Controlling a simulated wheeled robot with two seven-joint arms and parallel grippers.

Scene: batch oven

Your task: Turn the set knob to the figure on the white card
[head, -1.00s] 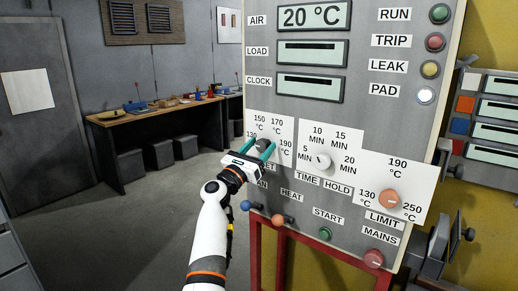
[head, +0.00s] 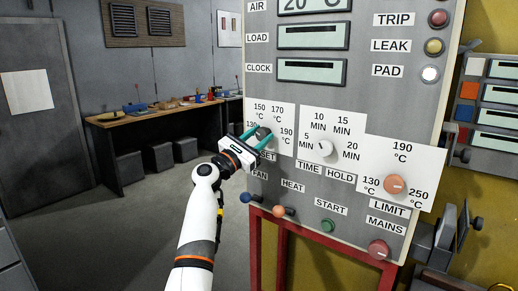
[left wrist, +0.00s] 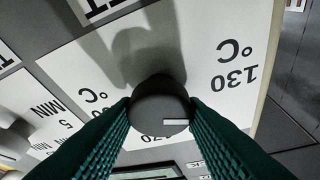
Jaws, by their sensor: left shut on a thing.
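The set knob (head: 263,133) is a round dark knob above the SET label, on a white scale marked 130, 150, 170 and 190 °C. My left gripper (head: 256,139) has its teal fingers closed on the knob's sides. In the left wrist view the knob (left wrist: 158,98) sits between both ribbed fingertips. Its short white mark lies low on its face, to the right; the 130 °C figure is right of the knob. The exact setting is hard to tell. A blank-looking white sheet (head: 27,90) hangs on the door; no figure is readable on it. My right gripper is out of view.
A TIME HOLD knob (head: 324,149) is right of the set knob, with an orange LIMIT knob (head: 394,184) beyond. FAN (head: 245,197) and HEAT (head: 279,211) switches, a green START button (head: 327,226) and a MAINS button (head: 379,249) sit below. A workbench (head: 163,113) stands behind.

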